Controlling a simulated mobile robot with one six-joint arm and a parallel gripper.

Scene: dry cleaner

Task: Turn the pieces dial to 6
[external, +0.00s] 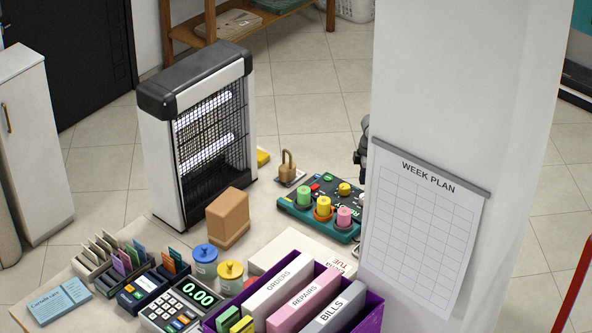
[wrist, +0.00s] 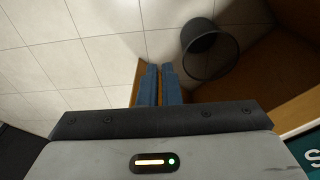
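A teal control box (external: 293,207) lies on the counter left of the white pillar in the external view. It carries a green knob (external: 304,196), a yellow knob (external: 323,206) and a pink knob (external: 344,216). Its lettering is too small to read, so I cannot tell which knob is the pieces dial or where any points. My gripper (wrist: 160,70) shows in the wrist view with its two blue fingers close together and nothing seen between them. It is over floor, away from the knobs. In the external view the pillar hides most of my arm.
The white pillar (external: 465,90) with a week plan sheet (external: 424,225) stands right of the box. A dark bin (wrist: 207,50) stands on the floor.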

